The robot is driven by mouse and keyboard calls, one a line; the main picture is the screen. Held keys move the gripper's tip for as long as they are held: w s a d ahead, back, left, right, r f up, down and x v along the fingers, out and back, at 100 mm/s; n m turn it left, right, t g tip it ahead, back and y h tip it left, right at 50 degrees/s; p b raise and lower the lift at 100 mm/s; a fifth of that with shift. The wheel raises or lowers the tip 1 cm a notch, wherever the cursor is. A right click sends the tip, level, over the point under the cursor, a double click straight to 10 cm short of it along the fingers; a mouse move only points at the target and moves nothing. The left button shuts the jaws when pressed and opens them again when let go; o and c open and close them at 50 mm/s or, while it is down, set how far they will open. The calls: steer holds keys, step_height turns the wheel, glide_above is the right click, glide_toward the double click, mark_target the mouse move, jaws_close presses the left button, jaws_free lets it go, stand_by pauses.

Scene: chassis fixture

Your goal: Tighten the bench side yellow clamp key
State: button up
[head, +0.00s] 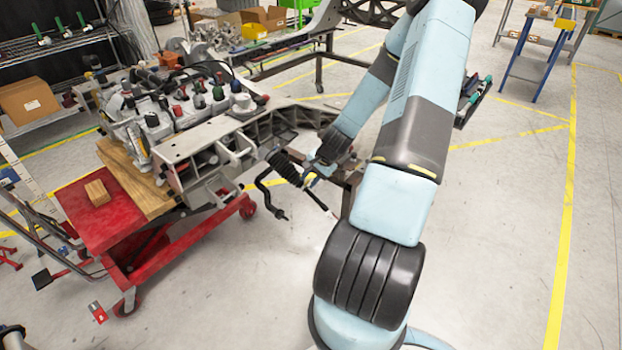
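A small yellow piece (310,179), possibly the yellow clamp key, shows at the end of the chassis fixture. It is too small for me to make out its shape or how far it is turned. My gripper (312,172) is right at this yellow piece, at the low end of my arm. The fingers are small and dark, so I cannot tell whether they are open, or touching or gripping it. The grey metal chassis frame (200,140) lies to the left of my gripper.
A black bent bar (264,193) and a ribbed black part (283,166) sit just left of my gripper. A red cart (90,215) with a wooden block (97,193) stands at left. An engine (150,115) rests behind the frame.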

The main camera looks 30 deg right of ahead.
steer(key=shift+r, duration=0.1)
steer(key=v, duration=1.3)
steer(key=shift+r, duration=0.25)
steer(key=s+a+r+n+g+h, duration=0.1)
steer(key=s+a+r+n+h, duration=0.2)
steer(key=a+r, duration=0.55)
steer(key=s+a+r+n+h, duration=0.15)
steer(key=a+r+n, duration=0.4)
steer(key=r, duration=0.55)
steer(key=s+a+r+n+t, duration=0.1)
steer(key=s+a+r+n, duration=0.1)
steer(key=s+a+r, duration=0.2)
steer(key=s+a+r+n+t+y, duration=0.1)
steer(key=s+a+r, duration=0.3)
steer(key=s+r, duration=0.4)
steer(key=s+n, duration=0.1)
steer(key=s, duration=0.3)
steer(key=shift+s+a+r+t, duration=0.25)
steer(key=shift+s+a+t, duration=0.05)
steer(key=shift+s, duration=0.05)
